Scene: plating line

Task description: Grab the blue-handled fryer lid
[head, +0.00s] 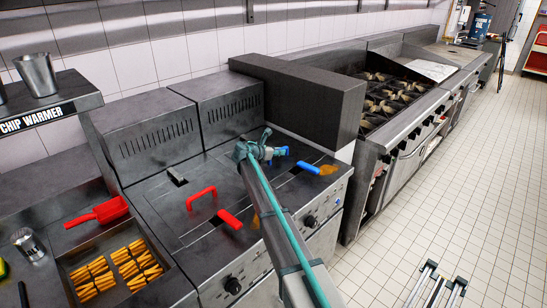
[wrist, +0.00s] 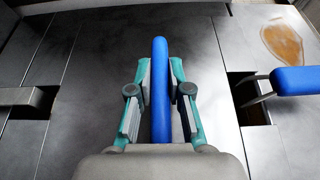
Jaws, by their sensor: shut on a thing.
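The fryer lid is a flat dark steel panel (wrist: 100,75) on the right half of the fryer top. Its blue handle (wrist: 160,75) runs upright through the middle of the wrist view. In the head view the handle (head: 281,151) shows just right of my gripper (head: 262,150). My gripper (wrist: 160,100) is shut on the blue handle, with one teal finger on each side. My arm hides much of the lid in the head view. I cannot tell whether the lid is raised.
A second blue handle (head: 308,168) sticks out right of the lid, near an orange-brown stain (head: 328,170). A red lid handle (head: 201,192) and another red handle (head: 230,218) are on the left half. A tray of chips (head: 78,291) stands left; burners (head: 385,95) stand right.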

